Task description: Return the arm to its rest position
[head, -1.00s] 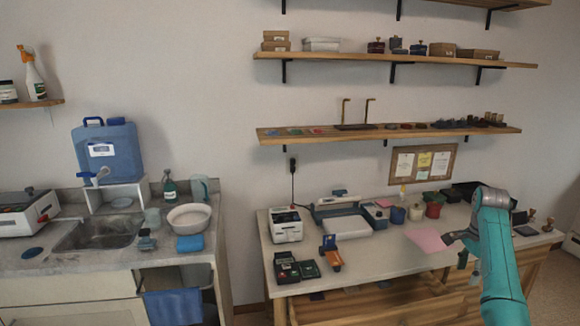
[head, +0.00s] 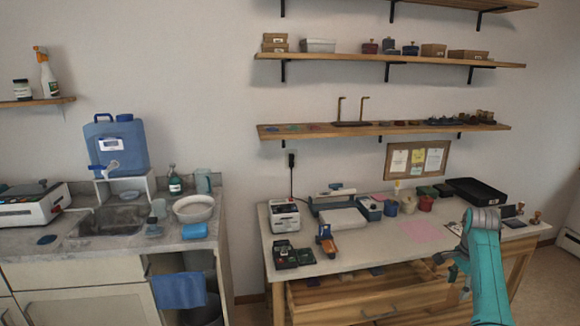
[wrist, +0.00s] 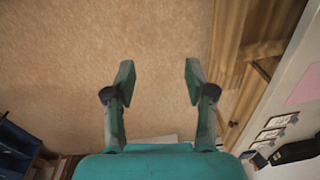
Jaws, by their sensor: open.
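My teal arm with its grey joint stands at the right in the head view, in front of the bench. My gripper (head: 450,268) is small there and sits by the bench's front edge, beside the open wooden drawer (head: 385,300). In the wrist view my gripper (wrist: 158,78) has its two green fingers wide apart with nothing between them. Tan floor (wrist: 160,30) lies below them. The arm hides part of the bench's right front.
The bench (head: 350,255) carries a pink sheet (head: 422,230), a black tray (head: 475,192), red and blue pots, and a card terminal. Its drawer juts out in front. A sink counter (head: 90,240) stands at left. Shelves hang above. Floor shows between counter and bench.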

